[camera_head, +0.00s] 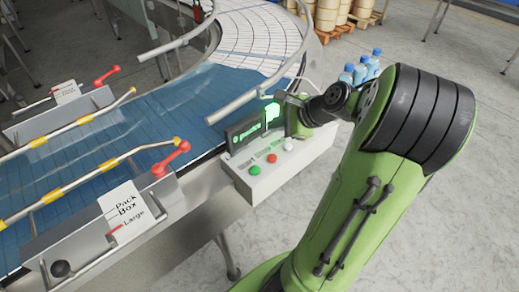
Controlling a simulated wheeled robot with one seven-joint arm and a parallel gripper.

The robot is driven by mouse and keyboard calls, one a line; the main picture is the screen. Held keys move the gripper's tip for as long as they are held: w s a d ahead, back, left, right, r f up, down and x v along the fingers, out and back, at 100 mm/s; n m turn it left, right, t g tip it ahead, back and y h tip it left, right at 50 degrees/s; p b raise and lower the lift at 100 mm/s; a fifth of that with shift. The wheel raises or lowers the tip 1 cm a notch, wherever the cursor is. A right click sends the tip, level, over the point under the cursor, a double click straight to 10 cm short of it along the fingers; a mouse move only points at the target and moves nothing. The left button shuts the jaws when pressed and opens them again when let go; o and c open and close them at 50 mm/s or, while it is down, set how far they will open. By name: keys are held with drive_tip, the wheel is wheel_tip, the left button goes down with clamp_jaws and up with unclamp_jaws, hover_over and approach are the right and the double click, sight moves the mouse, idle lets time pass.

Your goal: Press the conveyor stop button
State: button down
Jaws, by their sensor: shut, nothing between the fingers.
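A light grey control box (262,184) is mounted on the side of the conveyor. On its sloped top are a green button (254,169), a red button (272,158) and a white button (288,144). No readable label shows which is the stop button; the red one is in plain view and nothing touches it. My gripper (291,118) is at the back right end of the box, beyond the white button and beside the dark display. It is shut and appears empty. Its fingertips are small and hard to make out, so their height over the box is unclear.
A dark display panel (246,133) with green lit marks stands behind the buttons. The blue conveyor belt (165,110) has metal guide rails and red-handled clamps. Blue-capped bottles (360,70) stand behind my wrist. Open floor lies at the right.

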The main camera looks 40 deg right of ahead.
drive_tip(key=b, duration=0.9)
hover_over(275, 158)
wheel_tip(275, 158, down, 8)
drive_tip(key=shift+a+f, duration=0.15)
drive_tip(key=shift+f, duration=0.45)
idle(1.1)
drive_tip(key=shift+f, duration=0.35)
drive_tip(key=shift+f+b, duration=0.3)
drive_tip(key=shift+f, duration=0.25)
idle(0.5)
drive_tip(key=shift+r+p, duration=1)
drive_tip(key=shift+p, duration=0.2)
